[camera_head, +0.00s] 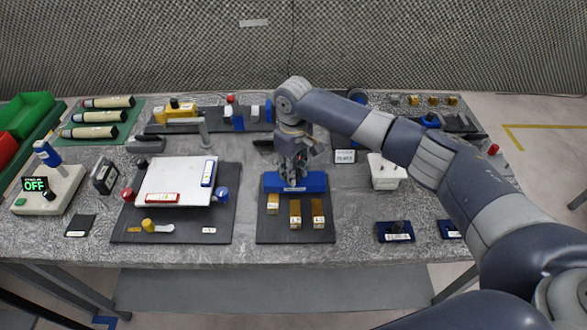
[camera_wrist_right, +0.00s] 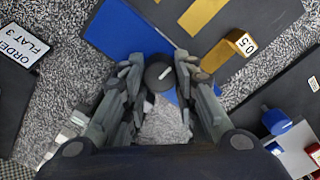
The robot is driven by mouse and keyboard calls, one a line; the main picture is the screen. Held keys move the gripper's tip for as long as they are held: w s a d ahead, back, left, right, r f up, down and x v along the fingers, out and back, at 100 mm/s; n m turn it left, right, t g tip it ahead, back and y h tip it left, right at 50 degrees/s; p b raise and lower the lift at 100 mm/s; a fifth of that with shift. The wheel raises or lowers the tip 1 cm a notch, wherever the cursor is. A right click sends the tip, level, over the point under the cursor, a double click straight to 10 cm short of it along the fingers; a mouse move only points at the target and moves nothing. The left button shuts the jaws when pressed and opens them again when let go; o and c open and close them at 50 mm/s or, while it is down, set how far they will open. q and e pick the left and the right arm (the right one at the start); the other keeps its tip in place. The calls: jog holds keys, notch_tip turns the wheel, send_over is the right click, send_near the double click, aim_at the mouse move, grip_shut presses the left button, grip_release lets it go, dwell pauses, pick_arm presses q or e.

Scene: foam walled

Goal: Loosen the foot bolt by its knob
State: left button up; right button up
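A dark round knob (camera_wrist_right: 160,73) with a pale mark on top shows in the right wrist view. It is at the edge of a blue block (camera_wrist_right: 122,32), which also shows in the head view (camera_head: 312,184) on the dark centre mat (camera_head: 283,232). My right gripper (camera_wrist_right: 160,78) points down over it, one finger on each side, and looks shut on the knob. In the head view my right gripper (camera_head: 292,172) hides the knob. The bolt below the knob is hidden. My left gripper is in neither view.
Brass blocks (camera_head: 295,222) stand in front of the blue block. To the left is a dark mat with a white plate (camera_head: 165,180) and coloured knobs. A white box (camera_head: 387,180) and blue holder (camera_head: 395,237) stand on the right. A foam wall closes the back.

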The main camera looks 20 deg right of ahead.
jog(key=shift+r+n+p, duration=0.1)
jog(key=shift+n+p, duration=0.4)
jog(key=shift+n, duration=0.1)
jog(key=n+p, duration=0.1)
jog(key=n, duration=0.2)
jog(key=shift+a+p, duration=0.1)
jog(key=shift+p, duration=0.3)
jog(key=n+p, duration=0.1)
jog(key=n, duration=0.3)
jog(key=shift+s+n, duration=0.1)
jog(key=shift+n, duration=0.2)
jog(key=n+p, duration=0.1)
jog(key=n, duration=0.1)
jog(key=shift+n, duration=0.4)
jog(key=n, duration=0.3)
jog(key=shift+n, duration=0.3)
jog(key=n, duration=0.4)
jog(key=shift+s+n, duration=0.15)
jog(key=shift+n, duration=0.15)
jog(key=n, duration=0.4)
jog(key=n+b, duration=0.1)
jog(key=n, duration=0.4)
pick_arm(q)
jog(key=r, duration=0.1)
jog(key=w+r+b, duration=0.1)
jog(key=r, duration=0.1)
pick_arm(e)
jog(key=n, duration=0.4)
jog(key=shift+d, duration=0.2)
